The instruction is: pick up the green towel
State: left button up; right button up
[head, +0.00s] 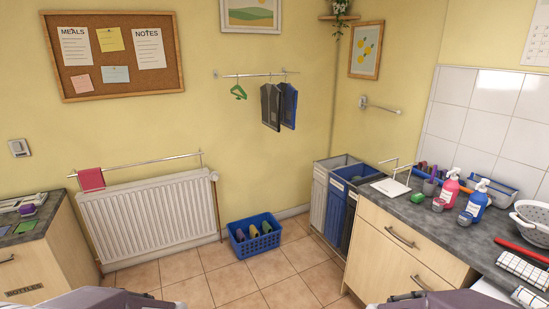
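I cannot make out a thing that is clearly a green towel. A small flat green piece (26,227) lies at the front of the left counter; it is too small to tell whether it is cloth. A pink-red towel (91,180) hangs at the left end of the rail above the radiator. A green hanger (238,92) hangs empty on the wall rail. A small green block (417,198) lies on the right counter. Parts of both my arms show at the bottom edge; neither gripper's fingers are in view.
The white radiator (150,215) stands against the back wall. A blue basket (254,238) with several items sits on the floor. Tall bins (335,195) stand beside the right counter (440,222), which holds pump bottles and a colander (533,222). The tiled floor between the counters is mostly clear.

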aim_at(266, 228)
jog(key=i, duration=0.85)
jog(key=i+z, duration=0.1)
jog(key=i, duration=0.75)
jog(key=i+j, duration=0.15)
jog(key=i, duration=0.7)
jog(key=i+j+z, duration=0.1)
jog(key=i, duration=0.75)
jog(key=i+j+z, duration=0.25)
jog(key=i, duration=0.2)
jog(key=i+j+z, duration=0.1)
jog(key=i+z, duration=0.2)
jog(key=i, duration=0.1)
